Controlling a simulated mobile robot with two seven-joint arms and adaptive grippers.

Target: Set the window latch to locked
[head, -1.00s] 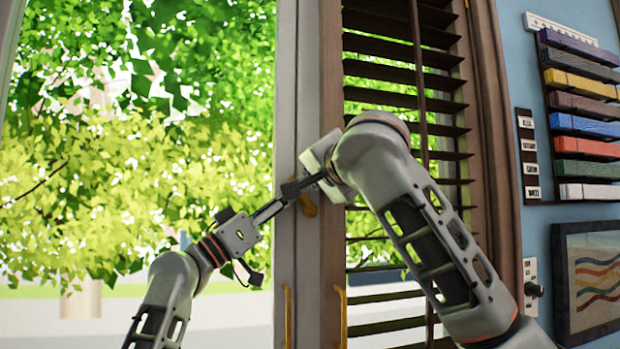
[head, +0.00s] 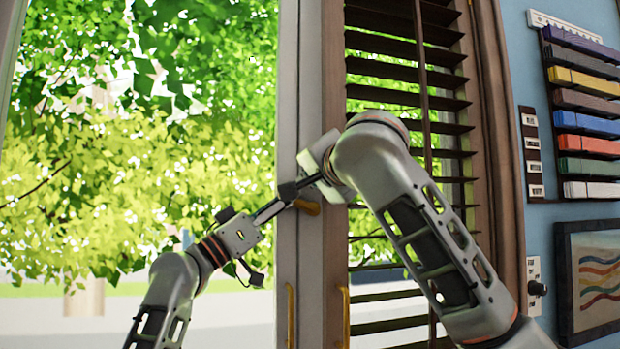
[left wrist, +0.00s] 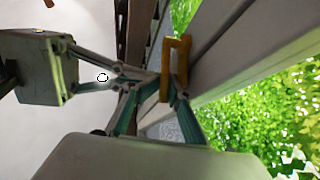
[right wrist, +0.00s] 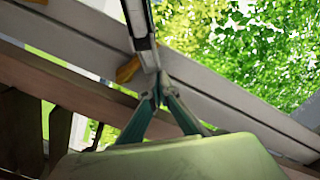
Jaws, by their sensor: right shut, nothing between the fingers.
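The brass window latch (head: 308,208) sits on the pale central window post (head: 310,105), largely hidden behind both grippers in the head view. Part of it shows as a brass piece (right wrist: 127,68) in the right wrist view. My left gripper (head: 290,190) reaches in from the left and has its tips at the latch. My right gripper (head: 310,180) comes from the right, shut and empty, with its tips close to the left one's. In the left wrist view a brass loop (left wrist: 178,62) stands by the fingertips. Whether the left fingers are closed on anything is unclear.
Two brass pull handles (head: 290,312) (head: 345,315) are lower on the window frames. Dark slatted shutters (head: 400,80) stand right of the post. The open view with foliage is on the left. A framed picture (head: 597,278) hangs on the blue wall.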

